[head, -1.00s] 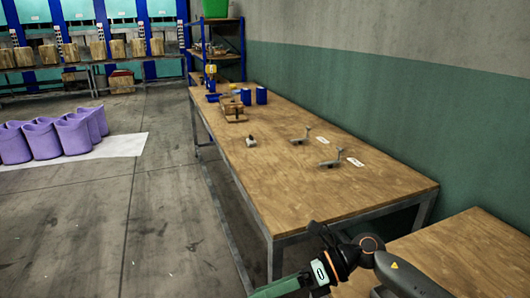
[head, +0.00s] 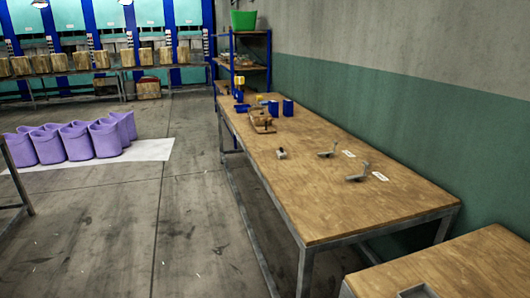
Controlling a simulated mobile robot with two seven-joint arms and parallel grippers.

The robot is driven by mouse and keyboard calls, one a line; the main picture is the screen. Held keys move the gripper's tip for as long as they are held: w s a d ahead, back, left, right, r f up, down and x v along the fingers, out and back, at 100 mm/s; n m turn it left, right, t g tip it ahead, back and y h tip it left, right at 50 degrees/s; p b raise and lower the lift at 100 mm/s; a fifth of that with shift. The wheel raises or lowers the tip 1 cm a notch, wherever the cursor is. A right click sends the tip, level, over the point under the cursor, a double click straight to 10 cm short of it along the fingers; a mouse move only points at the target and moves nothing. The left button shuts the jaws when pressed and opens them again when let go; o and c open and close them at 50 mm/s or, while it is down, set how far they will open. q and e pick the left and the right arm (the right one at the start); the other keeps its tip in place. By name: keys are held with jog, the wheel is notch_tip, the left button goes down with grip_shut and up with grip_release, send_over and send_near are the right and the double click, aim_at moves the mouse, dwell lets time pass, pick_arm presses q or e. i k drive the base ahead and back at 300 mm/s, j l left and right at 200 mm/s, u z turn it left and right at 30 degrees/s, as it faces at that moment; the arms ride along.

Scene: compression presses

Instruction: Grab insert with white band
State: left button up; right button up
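A small dark-and-light part (head: 281,153) sits near the left edge of the long wooden table (head: 365,216). Two grey metal parts with raised arms lie farther right on this table, one (head: 328,152) behind the other (head: 357,176). A white label (head: 348,154) lies beside the back one and another white label (head: 380,176) beside the front one. At this size I cannot tell which part, if any, is an insert with a white band. Neither of my grippers is in view.
Blue containers (head: 288,107) and a wooden fixture (head: 262,122) stand at the table's far end. A second wooden table (head: 470,260) is at the lower right, with a grey item (head: 416,291) cut off by the frame. Purple bins (head: 95,139) stand on the left floor; the floor between is clear.

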aim_at(280, 153)
jog(key=i+j+u, duration=0.35)
jog(key=i+u, duration=0.3)
jog(key=i, duration=0.25)
jog(key=i+j, duration=0.1)
jog(key=i, duration=0.55)
jog(key=i+j, duration=0.1)
jog(key=i, duration=0.6)
jog(key=i+j+z, duration=0.1)
jog(key=i+z, duration=0.25)
jog(key=z, duration=0.15)
jog(key=i+j+z, duration=0.25)
jog(key=z, duration=0.2)
jog(key=i+j+z, duration=0.35)
jog(key=z, duration=0.15)
jog(key=i+j+z, duration=0.2)
jog(key=j+z, duration=0.3)
